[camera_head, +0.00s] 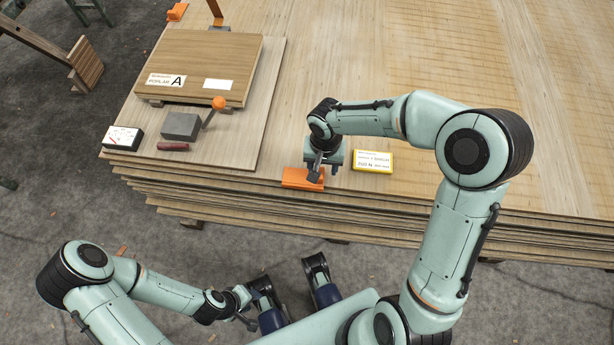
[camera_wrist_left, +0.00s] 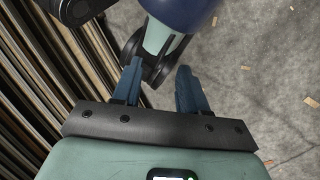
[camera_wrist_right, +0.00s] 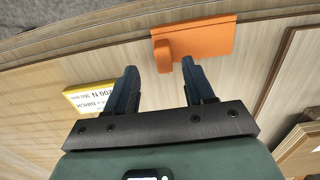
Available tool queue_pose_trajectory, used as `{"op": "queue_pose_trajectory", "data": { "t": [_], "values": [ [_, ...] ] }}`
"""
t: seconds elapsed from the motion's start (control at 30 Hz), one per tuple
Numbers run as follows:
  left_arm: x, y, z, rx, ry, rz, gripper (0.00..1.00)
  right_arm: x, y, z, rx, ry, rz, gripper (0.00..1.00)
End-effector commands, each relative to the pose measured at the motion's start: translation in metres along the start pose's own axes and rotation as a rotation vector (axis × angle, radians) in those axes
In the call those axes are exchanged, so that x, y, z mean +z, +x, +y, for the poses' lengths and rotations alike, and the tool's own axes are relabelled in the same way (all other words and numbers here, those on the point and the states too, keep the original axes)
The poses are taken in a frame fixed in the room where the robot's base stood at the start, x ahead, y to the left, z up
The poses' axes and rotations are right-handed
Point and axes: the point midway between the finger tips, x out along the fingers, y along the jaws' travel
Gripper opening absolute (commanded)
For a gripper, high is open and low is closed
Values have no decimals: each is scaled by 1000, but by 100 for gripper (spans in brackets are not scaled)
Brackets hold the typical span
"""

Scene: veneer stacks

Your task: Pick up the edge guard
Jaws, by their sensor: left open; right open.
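The orange edge guard (camera_head: 298,180) sits at the front edge of the large veneer stack. In the right wrist view the edge guard (camera_wrist_right: 205,38) is a flat orange piece with a short tab that shows just beyond and between the fingertips. My right gripper (camera_head: 317,172) points down over its right part and hides some of it. The right gripper (camera_wrist_right: 161,68) is open with nothing between its fingers. I cannot tell whether it touches the guard. My left gripper (camera_head: 250,318) is low in front of the stack; its wrist view shows it open and empty (camera_wrist_left: 158,72).
A yellow-edged label card (camera_head: 373,161) lies right of my right gripper. To the left are a grey block (camera_head: 181,126), an orange-knobbed tool (camera_head: 217,105), a dark red stick (camera_head: 173,147), a white-and-black box (camera_head: 122,138) and a panel marked A (camera_head: 205,62). The stack's right side is clear.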

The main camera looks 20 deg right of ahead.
Motion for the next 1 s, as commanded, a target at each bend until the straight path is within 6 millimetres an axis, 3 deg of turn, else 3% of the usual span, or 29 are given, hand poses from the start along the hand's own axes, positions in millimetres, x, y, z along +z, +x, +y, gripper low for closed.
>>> {"op": "queue_pose_trajectory", "data": {
  "t": [0.4,0.7,0.73,0.87,0.9,1.0],
  "values": [
    [-10,10,-2,1,0,26,43,1,50,-4,1,-1,-2,53],
    [-12,10,-3,1,-1,33,43,1,54,-4,-1,-1,0,53],
    [-12,10,-3,1,-1,33,43,1,54,-4,-1,-1,0,47],
    [-12,10,-3,1,-1,33,43,1,54,-4,-1,-1,0,4],
    [-12,10,-3,1,-1,33,43,1,54,-4,-1,-1,0,0],
    [-12,10,-3,1,-1,33,43,1,54,-4,-1,-1,0,0]
  ]
}}
